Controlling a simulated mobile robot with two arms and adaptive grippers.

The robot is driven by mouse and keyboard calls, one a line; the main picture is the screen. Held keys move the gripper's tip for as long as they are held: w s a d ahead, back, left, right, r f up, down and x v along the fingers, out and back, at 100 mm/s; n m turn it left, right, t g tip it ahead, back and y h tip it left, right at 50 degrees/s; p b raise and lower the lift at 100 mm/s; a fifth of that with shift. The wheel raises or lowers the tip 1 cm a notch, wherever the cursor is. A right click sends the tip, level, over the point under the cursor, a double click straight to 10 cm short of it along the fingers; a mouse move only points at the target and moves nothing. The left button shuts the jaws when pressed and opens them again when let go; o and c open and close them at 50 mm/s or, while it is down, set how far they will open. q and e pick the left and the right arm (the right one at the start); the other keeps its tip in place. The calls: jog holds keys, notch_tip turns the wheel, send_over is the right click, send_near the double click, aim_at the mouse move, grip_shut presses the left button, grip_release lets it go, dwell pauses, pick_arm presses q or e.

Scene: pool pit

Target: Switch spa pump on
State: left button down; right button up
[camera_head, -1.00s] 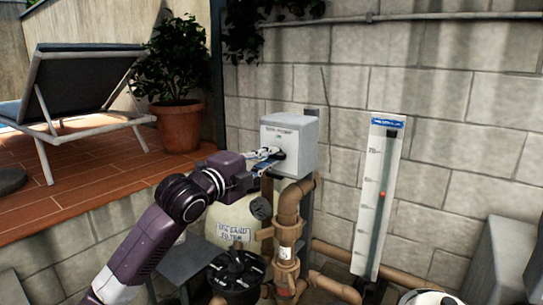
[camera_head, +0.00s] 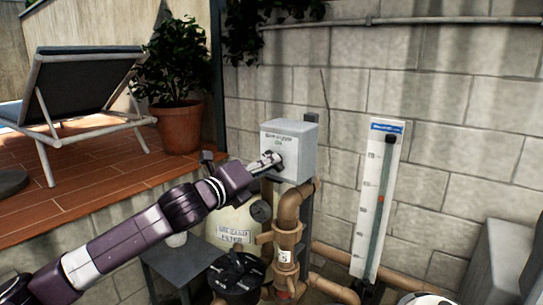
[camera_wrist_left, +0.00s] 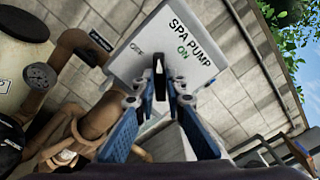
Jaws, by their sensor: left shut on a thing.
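The spa pump switch box (camera_head: 290,148) is a pale grey box mounted in front of the block wall, above the brown pipes. In the left wrist view its face (camera_wrist_left: 196,38) reads "SPA PUMP", with "ON" below and "OFF" to one side. A dark knob (camera_wrist_left: 159,78) with a pale pointer stripe sits on the face. My left gripper (camera_head: 274,160) is at the front of the box. In the wrist view its blue-padded fingers (camera_wrist_left: 160,97) are closed around the knob. The fingers partly hide the knob. My right gripper is not in view.
Brown pipes (camera_head: 290,205) and a pale filter tank (camera_head: 235,215) stand just below the box. A tall gauge board (camera_head: 376,200) leans against the wall to the right. A potted plant (camera_head: 180,125) and a lounger (camera_head: 85,85) stand on the deck at left.

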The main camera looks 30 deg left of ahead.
pick_arm(q)
jog(key=m+p, duration=0.4)
jog(key=m, duration=0.6)
jog(key=shift+f+m+p, duration=0.1)
jog(key=shift+m+p, duration=0.2)
jog(key=shift+p, duration=0.1)
jog(key=c, duration=1.9)
grip_release()
jog(key=s+b, duration=0.2)
jog(key=b, duration=0.1)
jog(key=s+b, duration=0.2)
jog(key=b, duration=0.1)
jog(key=s+b, duration=0.3)
jog(key=shift+a+b, duration=0.25)
jog(key=shift+b, duration=0.05)
